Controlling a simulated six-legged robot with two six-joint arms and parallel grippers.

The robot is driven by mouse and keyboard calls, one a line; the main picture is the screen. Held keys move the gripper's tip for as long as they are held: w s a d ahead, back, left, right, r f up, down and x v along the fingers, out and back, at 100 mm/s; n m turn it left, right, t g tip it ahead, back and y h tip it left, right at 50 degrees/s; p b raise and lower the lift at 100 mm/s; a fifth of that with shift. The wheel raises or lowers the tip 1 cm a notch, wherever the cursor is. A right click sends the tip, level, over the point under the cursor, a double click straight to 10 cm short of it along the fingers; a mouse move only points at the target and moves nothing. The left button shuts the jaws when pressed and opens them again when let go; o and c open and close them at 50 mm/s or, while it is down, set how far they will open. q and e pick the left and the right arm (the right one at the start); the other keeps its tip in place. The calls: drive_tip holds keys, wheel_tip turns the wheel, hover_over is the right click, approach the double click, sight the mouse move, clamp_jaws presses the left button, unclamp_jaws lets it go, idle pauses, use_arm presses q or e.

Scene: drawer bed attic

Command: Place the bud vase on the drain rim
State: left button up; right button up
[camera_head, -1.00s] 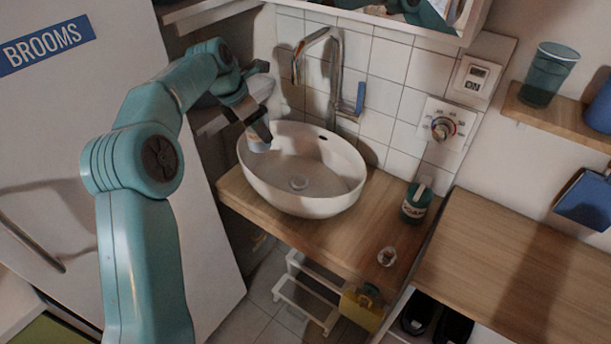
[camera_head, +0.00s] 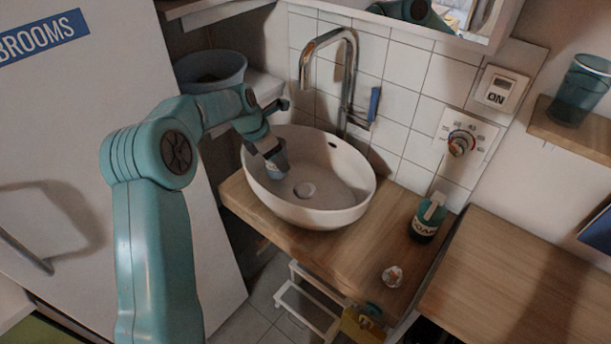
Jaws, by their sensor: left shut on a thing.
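My left gripper (camera_head: 266,147) is over the left inside of the white oval basin (camera_head: 335,212). It is shut on a small blue-grey vessel, seemingly the bud vase (camera_head: 279,160), which is tilted and partly hidden by the fingers. The round drain (camera_head: 304,190) lies in the basin floor, to the right of and below the vase in the picture. The vase looks apart from the drain; whether it touches the basin wall I cannot tell. My right gripper is not in view.
A chrome tap (camera_head: 350,75) arches behind the basin. A grey-blue tub (camera_head: 212,72) sits on the shelf behind my arm.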

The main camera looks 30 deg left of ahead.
use_arm(q)
wheel_tip(320, 180, down, 2)
drive_tip(key=shift+f, duration=0.2)
drive_tip(key=d, duration=0.2)
drive_tip(key=w+d, duration=0.1)
drive_tip(key=shift+d, duration=0.35)
drive_tip(key=shift+s+d, duration=0.1)
drive_tip(key=shift+d, duration=0.45)
drive_tip(key=d, duration=0.2)
drive_tip(key=w+d+f, duration=0.1)
drive_tip(key=shift+d+p, duration=0.15)
drive_tip(key=shift+p, duration=0.15)
drive_tip(key=shift+a+f, duration=0.2)
drive_tip(key=shift+f, duration=0.1)
drive_tip(key=o, duration=1.1)
drive_tip(key=shift+d, duration=0.15)
